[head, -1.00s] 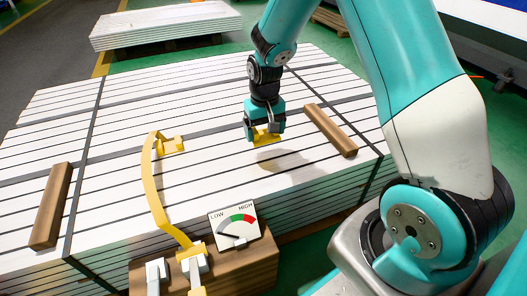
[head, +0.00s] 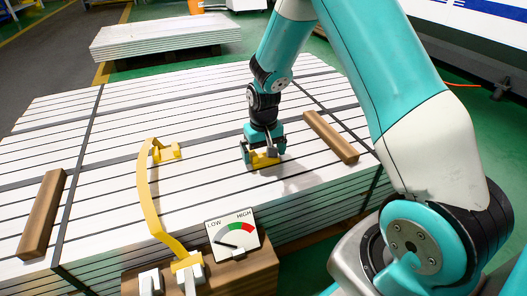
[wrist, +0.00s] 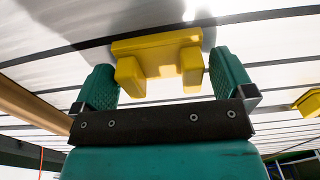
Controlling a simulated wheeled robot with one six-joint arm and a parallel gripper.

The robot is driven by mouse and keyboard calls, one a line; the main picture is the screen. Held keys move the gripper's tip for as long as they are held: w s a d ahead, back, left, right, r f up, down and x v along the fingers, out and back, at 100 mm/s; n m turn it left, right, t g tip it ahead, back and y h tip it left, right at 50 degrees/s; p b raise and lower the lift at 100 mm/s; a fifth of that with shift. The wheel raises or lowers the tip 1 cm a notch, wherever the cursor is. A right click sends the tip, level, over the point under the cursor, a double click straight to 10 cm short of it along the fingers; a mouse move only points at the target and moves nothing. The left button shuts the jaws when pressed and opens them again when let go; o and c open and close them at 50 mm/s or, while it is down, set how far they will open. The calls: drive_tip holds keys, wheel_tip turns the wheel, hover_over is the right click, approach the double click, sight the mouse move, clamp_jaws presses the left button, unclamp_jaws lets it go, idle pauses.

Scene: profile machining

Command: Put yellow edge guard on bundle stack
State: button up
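The yellow edge guard (head: 264,161) is under my gripper (head: 263,152), low over the top of the bundle stack (head: 110,190). I cannot tell whether it touches the white boards. In the wrist view the guard (wrist: 158,50) sits between the two green fingers of my gripper (wrist: 163,68), its two blocky legs toward me. The fingers are close against both its ends and appear shut on it. A second yellow bracket-shaped piece (head: 168,152) lies on the stack to the left, beside a curved yellow band (head: 150,205).
Brown wooden bars lie on the stack at left (head: 42,215) and right (head: 331,136), the right one close to my gripper. A LOW–HIGH gauge (head: 233,238) stands on a wooden block (head: 255,272) at the front. Another board stack (head: 165,38) lies behind.

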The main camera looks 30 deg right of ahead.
sight(264, 158)
drive_tip(key=shift+r, duration=0.1)
drive_tip(key=s+a+r+n+p, duration=0.1)
drive_tip(key=a+r+p, duration=0.15)
drive_tip(key=r, duration=0.55)
drive_tip(key=s+a+r+p, duration=0.15)
drive_tip(key=r+p, duration=0.25)
drive_tip(key=r, duration=0.5)
drive_tip(key=s+a+r+n+y, duration=0.2)
drive_tip(key=s+a+r+n, duration=0.2)
drive_tip(key=s, duration=0.7)
drive_tip(key=s+a+r+n+y, duration=0.2)
drive_tip(key=s+a+r+n, duration=0.2)
drive_tip(key=s+a+r, duration=0.4)
drive_tip(key=s+a, duration=0.1)
drive_tip(key=s, duration=0.2)
drive_tip(key=shift+s+a, duration=0.25)
drive_tip(key=shift+a, duration=0.15)
